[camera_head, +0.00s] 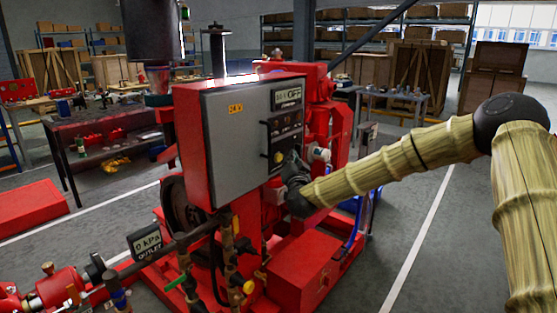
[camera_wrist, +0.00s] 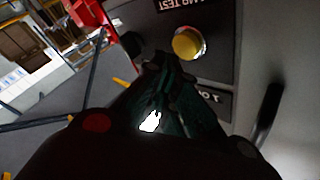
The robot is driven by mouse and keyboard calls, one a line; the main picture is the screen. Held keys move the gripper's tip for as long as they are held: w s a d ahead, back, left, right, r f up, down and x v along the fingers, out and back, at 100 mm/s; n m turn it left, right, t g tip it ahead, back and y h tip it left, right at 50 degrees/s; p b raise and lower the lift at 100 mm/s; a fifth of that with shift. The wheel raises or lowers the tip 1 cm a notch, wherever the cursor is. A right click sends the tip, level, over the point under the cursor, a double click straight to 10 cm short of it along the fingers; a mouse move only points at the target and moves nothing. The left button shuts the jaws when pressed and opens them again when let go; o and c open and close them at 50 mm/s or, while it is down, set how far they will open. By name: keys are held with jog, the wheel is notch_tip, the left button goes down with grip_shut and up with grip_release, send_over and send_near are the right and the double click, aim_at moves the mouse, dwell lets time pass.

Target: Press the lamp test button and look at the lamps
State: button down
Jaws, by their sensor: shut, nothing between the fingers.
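The grey control box (camera_head: 228,130) with a red frame stands on the red pumpset in the head view. Its dark panel (camera_head: 286,128) carries a small display reading OFF (camera_head: 289,97). A yellow round button (camera_head: 279,157) sits low on that panel. In the wrist view the yellow button (camera_wrist: 188,44) is below a label (camera_wrist: 205,5) partly reading "TEST", upside down. My gripper (camera_head: 292,163) is shut and empty, close to the panel beside the button. In the wrist view its fingertips (camera_wrist: 163,62) are just beside the button; I cannot tell whether they touch. No lit lamp is clear.
A dark handle (camera_wrist: 268,115) stands out from the grey box face. A workbench (camera_head: 100,127) stands at left. The floor at right is open.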

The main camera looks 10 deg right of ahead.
jog(key=s+d, duration=0.1)
jog(key=s, duration=0.1)
jog(key=s+d, duration=0.1)
jog(key=d, duration=0.1)
jog(key=shift+s, duration=0.35)
jog(key=shift+f, duration=0.1)
dwell(0.5)
